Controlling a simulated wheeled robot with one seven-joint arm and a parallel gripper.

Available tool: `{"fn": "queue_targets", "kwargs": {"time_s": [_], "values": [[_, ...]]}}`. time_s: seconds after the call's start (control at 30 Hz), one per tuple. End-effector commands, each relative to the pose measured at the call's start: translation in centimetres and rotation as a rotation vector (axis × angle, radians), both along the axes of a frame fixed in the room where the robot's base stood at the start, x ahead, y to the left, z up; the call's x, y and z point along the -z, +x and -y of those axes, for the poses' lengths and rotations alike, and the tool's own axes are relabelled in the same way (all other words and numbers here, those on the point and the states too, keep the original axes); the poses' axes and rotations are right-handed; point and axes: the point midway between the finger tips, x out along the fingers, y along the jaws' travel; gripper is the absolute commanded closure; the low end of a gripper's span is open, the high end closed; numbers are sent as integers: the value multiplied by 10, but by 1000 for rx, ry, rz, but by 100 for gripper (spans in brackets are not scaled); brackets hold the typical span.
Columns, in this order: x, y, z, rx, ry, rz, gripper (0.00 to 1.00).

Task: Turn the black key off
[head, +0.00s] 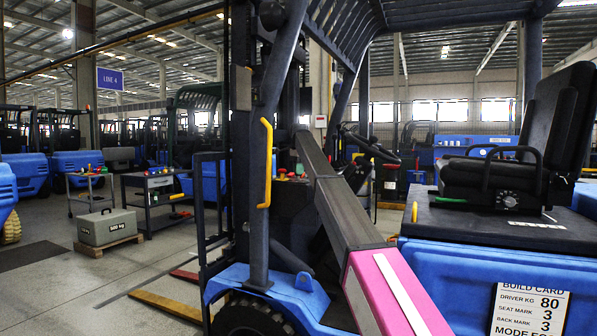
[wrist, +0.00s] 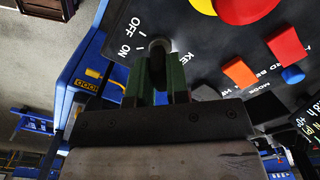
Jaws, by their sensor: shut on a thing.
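In the wrist view the black key (wrist: 158,47) sits in a round switch on the dark control panel (wrist: 205,55). White OFF and ON labels with short tick marks are printed to the left of it. My gripper (wrist: 158,72) has green fingers, one on each side of the key, and is shut on it. The fingers cover part of the key, so I cannot tell which mark it points to. In the head view the panel's red and green controls show beside the forklift's mast, and my gripper cannot be made out there.
In the head view, the driver's seat (head: 540,130) and yellow grab handle (head: 266,165) flank my arm.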

Motion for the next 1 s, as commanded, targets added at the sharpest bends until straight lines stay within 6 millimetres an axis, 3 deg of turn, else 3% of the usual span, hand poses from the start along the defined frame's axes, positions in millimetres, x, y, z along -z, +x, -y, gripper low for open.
{"fn": "queue_targets", "kwargs": {"time_s": [1.0], "values": [[0, 1, 0, -698, 1, 1, 100]]}}
